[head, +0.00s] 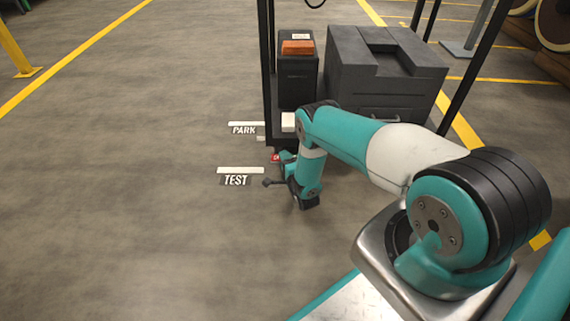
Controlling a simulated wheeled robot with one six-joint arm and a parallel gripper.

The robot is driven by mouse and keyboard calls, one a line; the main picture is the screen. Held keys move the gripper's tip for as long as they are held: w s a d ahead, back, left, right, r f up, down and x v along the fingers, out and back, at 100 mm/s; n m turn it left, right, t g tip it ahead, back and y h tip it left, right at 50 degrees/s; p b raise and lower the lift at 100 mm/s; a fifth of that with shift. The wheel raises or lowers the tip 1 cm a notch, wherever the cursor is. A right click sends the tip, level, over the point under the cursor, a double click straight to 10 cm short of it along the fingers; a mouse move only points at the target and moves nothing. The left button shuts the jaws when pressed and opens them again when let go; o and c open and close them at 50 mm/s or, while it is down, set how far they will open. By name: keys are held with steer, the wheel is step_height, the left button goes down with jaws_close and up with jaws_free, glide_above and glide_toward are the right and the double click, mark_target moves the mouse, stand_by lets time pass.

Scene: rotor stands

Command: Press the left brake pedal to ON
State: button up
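My arm reaches down to the foot of a black-framed stand (269,90). My gripper (281,173) is low near the floor at the front left corner of the stand, small and partly hidden by my own wrist. Whether its fingers are open or shut does not show. A small red part (275,157), which may be the left brake pedal, shows right beside the gripper. Most of it is hidden, so I cannot tell whether it is pressed or touched. No other pedal can be made out.
The stand holds a dark box with an orange top (298,47) and a large dark grey case (385,75). White floor marks read PARK (244,130) and TEST (236,180). The floor to the left is clear up to a yellow post (14,48).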

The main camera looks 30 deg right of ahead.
steer(key=shift+w+d, duration=0.1)
steer(key=shift+w, duration=0.2)
jaws_close()
steer(key=shift+r+n+p, duration=0.15)
steer(key=shift+n+p, duration=0.3)
steer(key=shift+n, duration=0.05)
steer(key=shift+f+n+g+p, duration=0.25)
steer(key=shift+n+g+p, duration=0.25)
steer(key=shift+n, duration=0.2)
jaws_free()
steer(key=p+v, duration=0.8)
steer(key=v, duration=0.9)
steer(key=shift+s, duration=0.2)
